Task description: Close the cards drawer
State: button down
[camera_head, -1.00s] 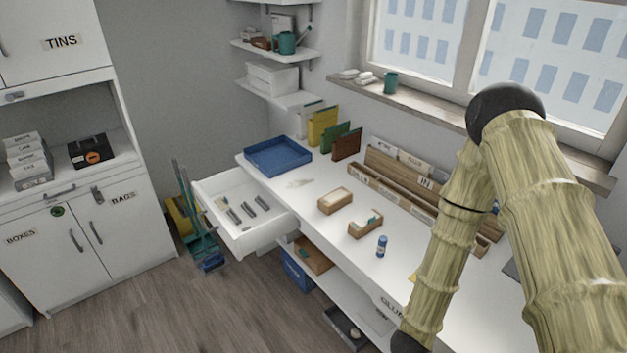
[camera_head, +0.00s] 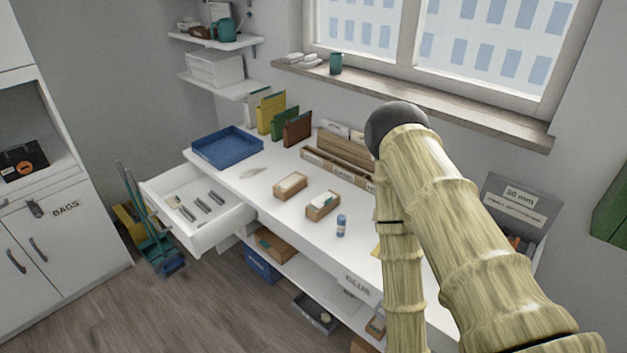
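An open white drawer (camera_head: 192,243) sticks out from the left end of the white desk (camera_head: 262,206). Several grey dividers or small items lie inside it. Its front panel faces the lower left and I can read no label on it. A separate front further right under the desk top reads GLUE (camera_head: 357,288). My arm crosses the right side of the view, over the desk. My gripper is outside the picture, so its state is hidden.
A blue tray (camera_head: 227,148) and two small boxes (camera_head: 290,186) stand on the desk, with a blue bottle (camera_head: 341,226). A broom and dustpan (camera_head: 160,250) stand left of the drawer. Wooden floor (camera_head: 200,310) in front is clear.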

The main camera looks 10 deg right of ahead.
aim_at(199, 200)
jog(key=k, duration=0.35)
jog(key=u, duration=0.85)
jog(key=i, duration=1.15)
jog(key=u, duration=0.35)
